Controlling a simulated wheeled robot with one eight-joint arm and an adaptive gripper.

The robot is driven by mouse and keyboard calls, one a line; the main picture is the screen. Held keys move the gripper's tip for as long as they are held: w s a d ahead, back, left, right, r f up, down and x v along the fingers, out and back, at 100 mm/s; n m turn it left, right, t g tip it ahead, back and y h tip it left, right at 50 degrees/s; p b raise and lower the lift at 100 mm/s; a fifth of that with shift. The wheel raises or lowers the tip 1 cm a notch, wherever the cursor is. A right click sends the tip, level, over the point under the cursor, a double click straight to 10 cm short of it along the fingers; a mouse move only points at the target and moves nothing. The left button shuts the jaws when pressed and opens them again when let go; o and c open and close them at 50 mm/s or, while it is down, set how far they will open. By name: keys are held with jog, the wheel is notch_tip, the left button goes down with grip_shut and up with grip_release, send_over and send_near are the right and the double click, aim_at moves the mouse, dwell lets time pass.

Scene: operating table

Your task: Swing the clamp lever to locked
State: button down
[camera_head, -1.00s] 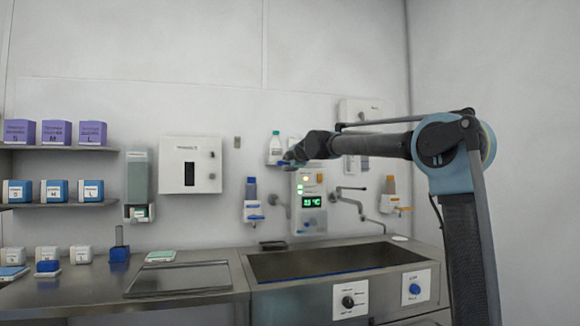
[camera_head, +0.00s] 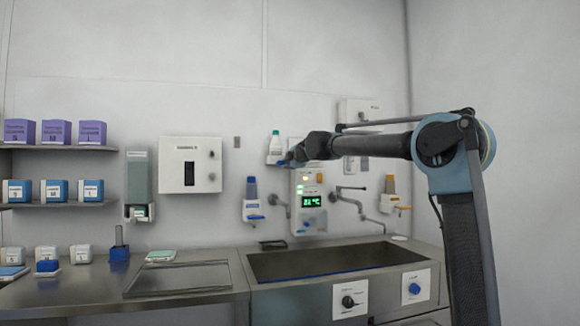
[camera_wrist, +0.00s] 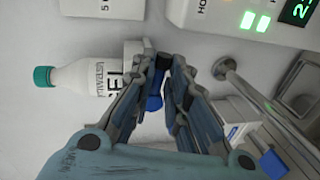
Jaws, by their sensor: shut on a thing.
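A blue piece that looks like the clamp lever (camera_wrist: 153,102) shows between my fingers in the wrist view, beside the holder of a white bottle. My fingers hide part of it. In the head view, a bit of blue (camera_head: 283,163) shows just left of my gripper (camera_head: 296,153), below the bottle. My gripper (camera_wrist: 170,66) is shut on the blue piece, with its fingertips close together near the wall. The white bottle (camera_wrist: 82,77) with a teal cap lies sideways in the wrist view and stands upright in the head view (camera_head: 275,148).
A wall unit with a green display (camera_head: 311,201) is just below my gripper. A bent metal arm (camera_head: 350,200) and a yellow-topped dispenser (camera_head: 390,190) are to the right. A blue-topped dispenser (camera_head: 252,198) is at the left. The steel sink (camera_head: 320,262) lies below.

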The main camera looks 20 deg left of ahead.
jog(key=shift+s+a+f+m+y, duration=0.3)
jog(key=shift+a+f+m+y, duration=0.25)
jog(key=shift+m, duration=1.8)
jog(key=shift+s+a+f+m+y, duration=0.3)
jog(key=shift+f+m+y, duration=0.4)
jog(key=shift+m, duration=1.6)
jog(key=shift+s+a+f+m+y, duration=0.25)
jog(key=shift+a+f+m+y, duration=0.3)
jog(key=shift+m, duration=1.8)
jog(key=shift+f+m, duration=0.1)
jog(key=shift+m, duration=0.4)
jog(key=c, duration=1.6)
grip_release()
jog(key=shift+o, duration=0.2)
jog(key=v, duration=1.2)
